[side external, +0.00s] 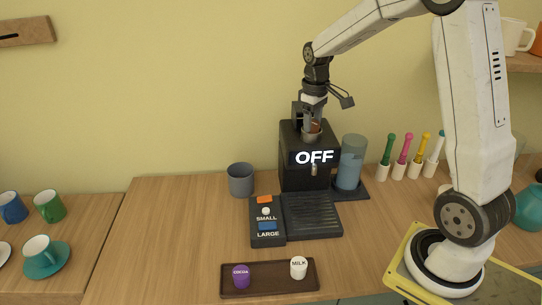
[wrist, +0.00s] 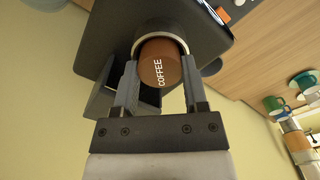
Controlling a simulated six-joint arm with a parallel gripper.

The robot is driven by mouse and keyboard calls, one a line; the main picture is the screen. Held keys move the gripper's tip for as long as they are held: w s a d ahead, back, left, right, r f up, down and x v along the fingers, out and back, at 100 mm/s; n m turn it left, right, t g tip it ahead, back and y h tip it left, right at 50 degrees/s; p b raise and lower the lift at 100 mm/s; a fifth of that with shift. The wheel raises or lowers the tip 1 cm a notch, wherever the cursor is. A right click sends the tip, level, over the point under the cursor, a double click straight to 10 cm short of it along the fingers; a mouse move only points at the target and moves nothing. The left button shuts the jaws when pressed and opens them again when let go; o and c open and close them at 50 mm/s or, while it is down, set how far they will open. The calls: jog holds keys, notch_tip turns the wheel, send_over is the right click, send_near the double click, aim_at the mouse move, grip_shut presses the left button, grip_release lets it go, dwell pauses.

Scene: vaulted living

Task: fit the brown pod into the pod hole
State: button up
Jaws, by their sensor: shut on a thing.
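The brown pod (wrist: 160,62), lettered COFFEE, is between the two fingers of my gripper (wrist: 158,85) in the wrist view. My gripper is shut on it. The pod is at the round, light-rimmed pod hole (wrist: 183,43) on top of the black coffee machine; I cannot tell how deep it sits. In the side view my gripper (side external: 312,128) points down at the top of the machine (side external: 303,170), whose front reads OFF. The brown pod (side external: 312,128) shows only as a small patch there, mostly hidden by the fingers.
A dark tray (side external: 270,284) at the front holds a purple COCOA pod (side external: 241,276) and a white MILK pod (side external: 299,267). A control panel (side external: 266,225), grey cup (side external: 241,180) and water tank (side external: 350,162) stand by the machine. Colored-handled tools (side external: 407,152) stand at right.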

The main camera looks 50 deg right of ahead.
jog(key=shift+f, duration=0.1)
jog(key=o, duration=1.2)
notch_tip(320, 180, up, 12)
jog(key=shift+r, duration=0.15)
dwell(0.5)
jog(key=s+a+f+t, duration=0.1)
jog(key=s+a+f, duration=0.3)
jog(key=a+f, duration=0.1)
jog(key=s+a+f, duration=0.4)
jog(key=a+f, duration=0.2)
jog(key=f, duration=0.1)
jog(key=s+a+f+t, duration=0.1)
jog(key=s+a+f, duration=0.2)
jog(key=a+f, duration=0.3)
jog(key=shift+s+f+t, duration=0.3)
jog(key=shift+s, duration=0.1)
